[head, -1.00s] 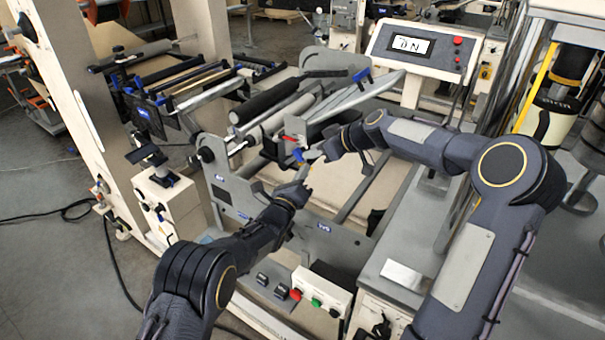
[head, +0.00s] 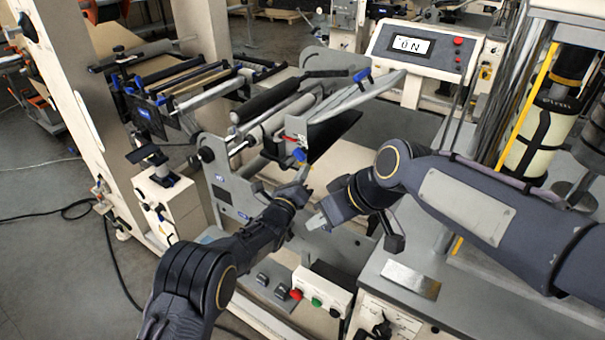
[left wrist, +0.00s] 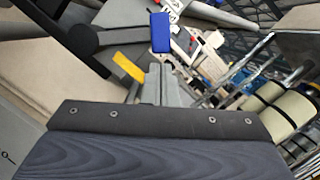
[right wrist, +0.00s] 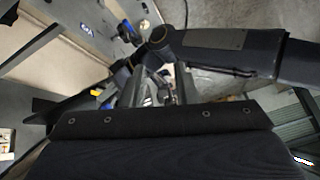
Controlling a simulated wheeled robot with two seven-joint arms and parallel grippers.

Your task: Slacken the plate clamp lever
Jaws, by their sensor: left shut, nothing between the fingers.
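A small lever with a blue grip (head: 300,155) stands at the end of the roller frame, near a red mark (head: 288,138). I take it to be the plate clamp lever. The blue grip also shows in the left wrist view (left wrist: 160,33), beyond the fingers, with a yellow tab (left wrist: 128,67) nearer to them. My left gripper (head: 304,178) is just below the blue grip, shut and empty; they look apart in the left wrist view. My right gripper (head: 316,222) is lower, clear of the lever, and looks open and empty in the right wrist view (right wrist: 155,88).
Rollers (head: 270,105) and a dark plate (head: 328,132) lie behind the lever. A control box (head: 322,293) with red and green buttons is in front. A grey cabinet top (head: 410,280) is under my right arm. A console (head: 424,50) stands at the back.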

